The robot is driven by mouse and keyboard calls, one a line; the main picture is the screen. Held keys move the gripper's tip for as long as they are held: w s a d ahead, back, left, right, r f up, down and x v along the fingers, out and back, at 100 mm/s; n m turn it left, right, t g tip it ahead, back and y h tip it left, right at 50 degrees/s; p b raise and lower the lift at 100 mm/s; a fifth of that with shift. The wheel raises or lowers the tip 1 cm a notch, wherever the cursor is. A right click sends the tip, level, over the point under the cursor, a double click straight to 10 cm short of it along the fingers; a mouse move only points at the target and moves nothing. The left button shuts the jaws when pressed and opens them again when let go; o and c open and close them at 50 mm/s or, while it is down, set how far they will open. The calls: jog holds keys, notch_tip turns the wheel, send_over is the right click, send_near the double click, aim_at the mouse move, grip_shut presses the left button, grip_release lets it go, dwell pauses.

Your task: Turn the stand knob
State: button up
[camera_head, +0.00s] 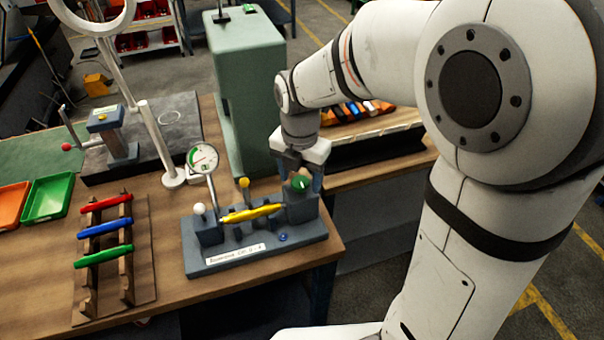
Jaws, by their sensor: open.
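The stand (262,256) is a blue-grey base with a label, near the front right edge of the wooden table. A yellow spindle-shaped part (250,213) lies across its supports. A round dial gauge (203,158) rises on a post at its left half. The green knob (300,183) with a white mark sits on top of the right block (301,208). My gripper (302,182) points down over that block, with its fingers apart around the knob. I cannot tell whether the fingers touch the knob, since part of it is hidden.
A rack (130,278) with red, blue and green parts stands left of the stand. A tall green cabinet (250,90) is behind it. Green (47,199) and orange trays lie far left.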

jog(key=shift+d, duration=0.1)
jog(key=c, duration=1)
jog(key=shift+m, duration=0.3)
